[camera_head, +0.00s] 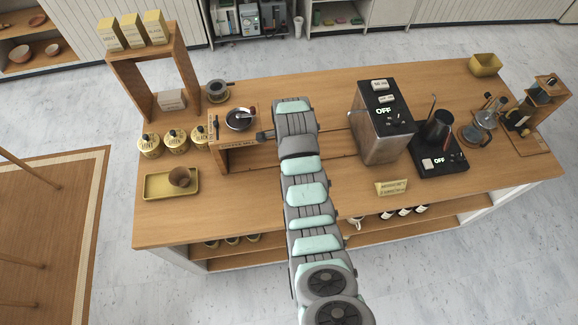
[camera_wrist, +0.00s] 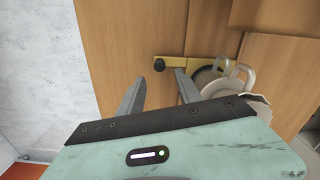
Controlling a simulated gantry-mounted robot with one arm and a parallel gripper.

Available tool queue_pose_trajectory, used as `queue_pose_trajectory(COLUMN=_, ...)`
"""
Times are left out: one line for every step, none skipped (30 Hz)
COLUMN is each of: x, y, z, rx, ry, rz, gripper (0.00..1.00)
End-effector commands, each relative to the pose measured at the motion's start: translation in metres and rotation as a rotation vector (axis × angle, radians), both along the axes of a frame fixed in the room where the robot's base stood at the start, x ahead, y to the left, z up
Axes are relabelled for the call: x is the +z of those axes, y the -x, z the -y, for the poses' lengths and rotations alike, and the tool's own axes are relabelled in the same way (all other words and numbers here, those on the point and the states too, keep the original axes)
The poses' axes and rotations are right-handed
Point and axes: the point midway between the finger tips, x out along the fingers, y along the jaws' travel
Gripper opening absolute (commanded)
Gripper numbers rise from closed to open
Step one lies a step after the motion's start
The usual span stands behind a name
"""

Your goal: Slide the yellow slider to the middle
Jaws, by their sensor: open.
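The yellow slider (camera_wrist: 190,62) shows in the wrist view as a short brass-yellow bar on a wooden surface. A black knob (camera_wrist: 159,65) sits at its left end. My gripper (camera_wrist: 160,76) is open, with its two grey fingers pointing toward the slider. The knob appears between and just beyond the fingertips; I cannot tell how far away it is or whether they touch. Nothing is held. In the head view, my gripper (camera_head: 264,135) is at the right side of the wooden coffee mill box (camera_head: 240,155). I cannot make out the slider there.
Pale handled cups (camera_wrist: 230,78) are close to the right finger in the wrist view. In the head view, yellow-lidded jars (camera_head: 174,139) stand left of the mill. A metal machine (camera_head: 383,130) marked OFF stands to the right. The counter front (camera_head: 240,205) is mostly clear.

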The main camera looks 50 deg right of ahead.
Motion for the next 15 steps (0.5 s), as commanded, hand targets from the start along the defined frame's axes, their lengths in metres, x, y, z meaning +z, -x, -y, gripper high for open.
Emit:
queue_pose_trajectory(x=0.006, y=-0.001, z=0.001, rx=0.001, ry=0.004, rz=0.004, gripper=0.41)
queue_pose_trajectory(x=0.011, y=-0.002, z=0.001, rx=0.0, ry=0.005, rz=0.006, gripper=0.41)
queue_pose_trajectory(x=0.015, y=-0.001, z=0.001, rx=0.0, ry=0.004, rz=0.005, gripper=0.41)
queue_pose_trajectory(x=0.018, y=-0.001, z=0.001, rx=0.0, ry=0.003, rz=0.003, gripper=0.41)
queue_pose_trajectory(x=0.021, y=-0.001, z=0.0, rx=0.0, ry=0.002, rz=0.001, gripper=0.41)
queue_pose_trajectory(x=0.024, y=0.0, z=0.0, rx=0.0, ry=0.0, rz=0.001, gripper=0.41)
queue_pose_trajectory(x=0.026, y=0.0, z=0.0, rx=0.0, ry=0.0, rz=0.001, gripper=0.41)
queue_pose_trajectory(x=0.027, y=0.0, z=0.0, rx=0.0, ry=0.002, rz=0.001, gripper=0.41)
queue_pose_trajectory(x=0.029, y=0.0, z=0.0, rx=0.0, ry=0.002, rz=0.001, gripper=0.41)
queue_pose_trajectory(x=0.03, y=0.0, z=0.0, rx=0.0, ry=0.002, rz=0.001, gripper=0.41)
queue_pose_trajectory(x=0.03, y=0.0, z=0.0, rx=0.0, ry=0.002, rz=0.001, gripper=0.41)
queue_pose_trajectory(x=0.03, y=0.0, z=0.0, rx=0.0, ry=0.002, rz=0.001, gripper=0.41)
queue_pose_trajectory(x=0.031, y=0.0, z=0.0, rx=0.0, ry=0.001, rz=0.001, gripper=0.41)
queue_pose_trajectory(x=0.031, y=0.0, z=0.0, rx=0.0, ry=0.001, rz=0.001, gripper=0.41)
queue_pose_trajectory(x=0.03, y=0.0, z=0.0, rx=0.0, ry=0.001, rz=0.001, gripper=0.41)
